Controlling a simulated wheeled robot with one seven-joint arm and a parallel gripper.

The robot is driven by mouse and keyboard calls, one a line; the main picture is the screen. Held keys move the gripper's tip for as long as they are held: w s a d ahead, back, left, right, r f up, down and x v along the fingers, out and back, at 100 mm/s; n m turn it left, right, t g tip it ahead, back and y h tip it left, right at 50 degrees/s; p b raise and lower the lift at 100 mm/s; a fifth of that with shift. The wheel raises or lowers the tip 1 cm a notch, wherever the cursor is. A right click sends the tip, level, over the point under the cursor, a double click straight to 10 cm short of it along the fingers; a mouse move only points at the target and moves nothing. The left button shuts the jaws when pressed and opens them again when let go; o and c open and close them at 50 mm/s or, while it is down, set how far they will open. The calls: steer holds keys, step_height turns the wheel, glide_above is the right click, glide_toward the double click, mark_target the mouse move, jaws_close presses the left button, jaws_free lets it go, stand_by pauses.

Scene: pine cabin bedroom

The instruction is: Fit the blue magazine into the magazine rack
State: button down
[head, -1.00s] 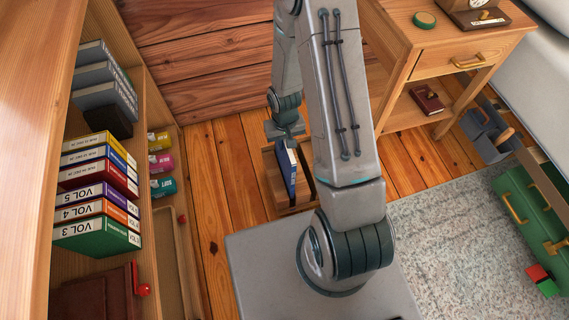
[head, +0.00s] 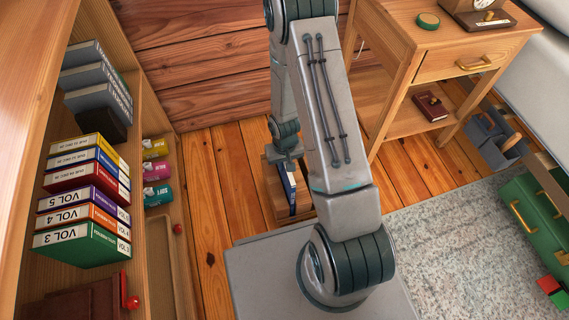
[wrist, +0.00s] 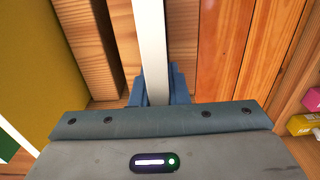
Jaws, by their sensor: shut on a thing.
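The blue magazine (head: 289,188) is upright below my gripper (head: 285,158) in the head view, with its dark blue cover and pale edge showing. My gripper is shut on its upper end. In the wrist view the magazine's pale edge (wrist: 152,45) runs between the blue fingertips (wrist: 158,88). The wooden magazine rack (head: 273,193) stands on the floor around the magazine's lower part in the head view. My arm hides the rack's right part. I cannot tell how deep the magazine sits or whether it touches the rack's base.
A bookcase with several volumes (head: 88,205) stands at the left; yellow, pink and teal containers (head: 157,170) sit low beside it. A wooden nightstand (head: 410,75) stands to the right. A grey caddy (head: 492,140) and green chest (head: 535,210) are farther right. Some plank floor is bare.

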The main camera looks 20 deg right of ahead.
steer(key=c, duration=1.4)
jaws_free()
steer(key=shift+f, duration=0.1)
step_height(320, 180, up, 13)
steer(key=p, duration=0.6)
steer(key=shift+f, duration=0.1)
steer(key=s+r, duration=0.2)
steer(key=r, duration=0.6)
steer(key=s+r, duration=0.2)
steer(key=r, duration=0.5)
steer(key=s+r+t, duration=0.1)
steer(key=s+r, duration=0.8)
steer(key=r, duration=0.2)
steer(key=shift+s+a+r, duration=0.2)
steer(key=shift+s+r, duration=0.15)
steer(key=shift+s, duration=0.05)
